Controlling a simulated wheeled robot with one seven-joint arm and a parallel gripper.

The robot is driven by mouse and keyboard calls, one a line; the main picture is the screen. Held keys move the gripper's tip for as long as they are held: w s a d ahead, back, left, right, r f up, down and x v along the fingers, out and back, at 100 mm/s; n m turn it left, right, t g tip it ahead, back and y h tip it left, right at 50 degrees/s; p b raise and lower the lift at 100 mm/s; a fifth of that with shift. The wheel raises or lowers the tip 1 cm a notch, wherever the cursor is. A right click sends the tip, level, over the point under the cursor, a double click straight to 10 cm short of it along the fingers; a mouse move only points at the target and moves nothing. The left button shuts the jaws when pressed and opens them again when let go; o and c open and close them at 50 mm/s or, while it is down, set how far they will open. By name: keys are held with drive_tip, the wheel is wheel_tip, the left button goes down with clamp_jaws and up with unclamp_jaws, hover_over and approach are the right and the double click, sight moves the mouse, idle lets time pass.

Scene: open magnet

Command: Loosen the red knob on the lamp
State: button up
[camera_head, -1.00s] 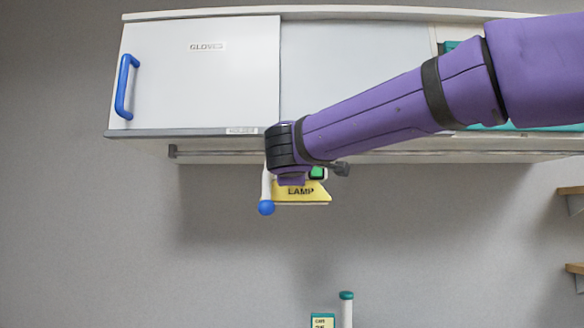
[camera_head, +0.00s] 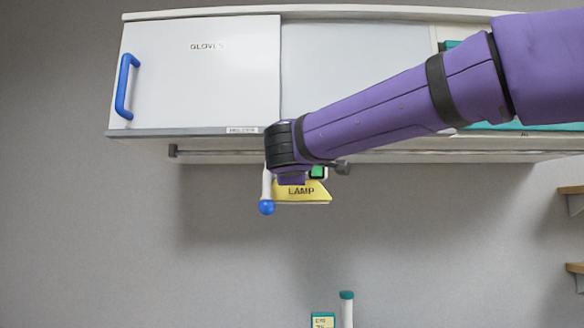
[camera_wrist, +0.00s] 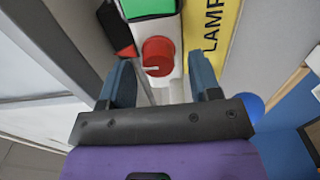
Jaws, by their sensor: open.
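The red knob (camera_wrist: 158,56) shows in the wrist view as a round cap with a white line on it, on a white body beside the yellow LAMP sign (camera_wrist: 216,36). A green square (camera_wrist: 148,8) sits above it there. My gripper (camera_wrist: 162,78) is open, its two fingers on either side below the knob; I cannot tell whether they touch it. In the head view the yellow LAMP sign (camera_head: 301,191) hangs below the cabinet, with the green square (camera_head: 317,172) just above. The knob is hidden there behind my arm.
The cabinet (camera_head: 200,80) with a blue handle (camera_head: 126,87) fills the top of the head view. A white rod with a blue ball (camera_head: 266,207) hangs beside the sign. A rail (camera_head: 420,152) runs under the cabinet. Wall below is mostly clear; shelves (camera_head: 574,198) are at right.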

drive_tip(key=s, duration=1)
drive_tip(key=shift+a, duration=0.2)
drive_tip(key=s+d+f+m+g+h, duration=0.2)
drive_tip(key=s+d+f+m+g, duration=0.25)
drive_tip(key=d+f, duration=0.55)
drive_tip(key=s+d+f+m+g+h, duration=0.2)
drive_tip(key=s+d+f+m+g, duration=0.25)
drive_tip(key=d, duration=0.95)
drive_tip(key=s+d+f+m+g+y, duration=0.2)
drive_tip(key=s+d+f+m, duration=0.1)
drive_tip(key=s+f, duration=0.4)
drive_tip(key=s+d+f+m+g+y, duration=0.1)
drive_tip(key=s+d+f+m+y, duration=0.1)
drive_tip(key=s+f+m, duration=0.3)
wheel_tip(320, 180, down, 5)
drive_tip(key=s+d, duration=0.1)
drive_tip(key=s, duration=0.1)
drive_tip(key=shift+s+r+m+g+y, duration=0.15)
drive_tip(key=shift+s+m+g+y, duration=0.15)
drive_tip(key=shift+s+m+g, duration=0.1)
